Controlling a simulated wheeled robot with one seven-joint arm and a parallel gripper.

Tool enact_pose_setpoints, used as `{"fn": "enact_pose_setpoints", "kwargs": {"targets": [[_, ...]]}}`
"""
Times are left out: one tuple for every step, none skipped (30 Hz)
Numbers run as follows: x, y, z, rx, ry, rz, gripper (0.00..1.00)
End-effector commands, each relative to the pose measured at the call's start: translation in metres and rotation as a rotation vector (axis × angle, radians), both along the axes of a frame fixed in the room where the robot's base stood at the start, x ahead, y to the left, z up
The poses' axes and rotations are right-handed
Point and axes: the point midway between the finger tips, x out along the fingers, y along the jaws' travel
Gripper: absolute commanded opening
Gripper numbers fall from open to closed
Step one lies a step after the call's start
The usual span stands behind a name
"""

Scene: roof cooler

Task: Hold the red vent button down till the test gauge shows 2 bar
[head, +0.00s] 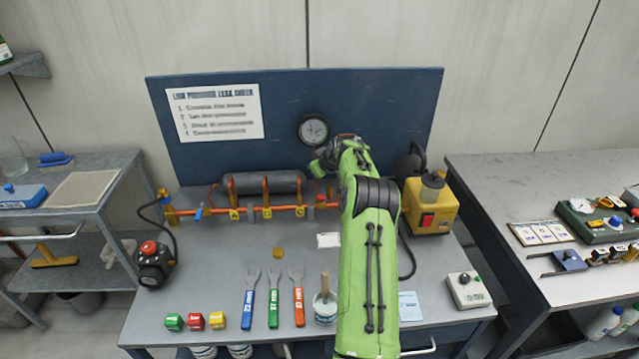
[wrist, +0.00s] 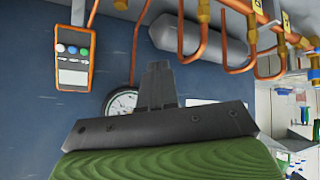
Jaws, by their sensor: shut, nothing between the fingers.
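A round dial gauge (head: 313,129) with a white face is on the blue back panel. It also shows in the wrist view (wrist: 121,103), partly hidden behind my gripper; its reading is too small to tell. My gripper (wrist: 157,70) is shut and empty, in front of the panel beside the gauge. In the head view, my green arm hides its fingertips. A red button (head: 148,247) tops a black unit at the bench's left. A small red part (head: 321,198) sits by the right end of the copper pipe (head: 285,210). I cannot tell which is the vent button.
A grey cylinder (head: 262,183) lies behind the pipe. A yellow unit (head: 430,205) with a red switch stands right of my arm. Spanners (head: 273,297), coloured blocks (head: 195,321) and a tub (head: 324,308) line the front. An orange meter (wrist: 72,60) shows in the wrist view.

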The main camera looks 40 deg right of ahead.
Motion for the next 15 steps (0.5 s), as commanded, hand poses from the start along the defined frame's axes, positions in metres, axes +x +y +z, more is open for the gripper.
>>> {"fn": "enact_pose_setpoints", "kwargs": {"targets": [[-0.002, 0.001, 0.007, -0.108, 0.038, 0.070, 0.00], [-0.003, 0.000, 0.010, -0.169, 0.057, 0.108, 0.00], [-0.005, -0.002, 0.013, -0.234, 0.080, 0.150, 0.00], [-0.006, -0.002, 0.015, -0.273, 0.095, 0.176, 0.00], [-0.006, -0.003, 0.017, -0.305, 0.105, 0.196, 0.00], [-0.008, -0.004, 0.018, -0.333, 0.117, 0.214, 0.00], [-0.008, -0.004, 0.018, -0.346, 0.123, 0.222, 0.00], [-0.009, -0.004, 0.019, -0.354, 0.125, 0.227, 0.00], [-0.009, -0.005, 0.019, -0.358, 0.126, 0.230, 0.00], [-0.008, -0.005, 0.019, -0.358, 0.125, 0.231, 0.00], [-0.008, -0.004, 0.019, -0.357, 0.125, 0.230, 0.00], [-0.008, -0.005, 0.019, -0.356, 0.125, 0.230, 0.00], [-0.008, -0.004, 0.019, -0.355, 0.124, 0.229, 0.00], [-0.008, -0.004, 0.019, -0.355, 0.124, 0.229, 0.00], [-0.008, -0.004, 0.018, -0.355, 0.124, 0.228, 0.00]]}}
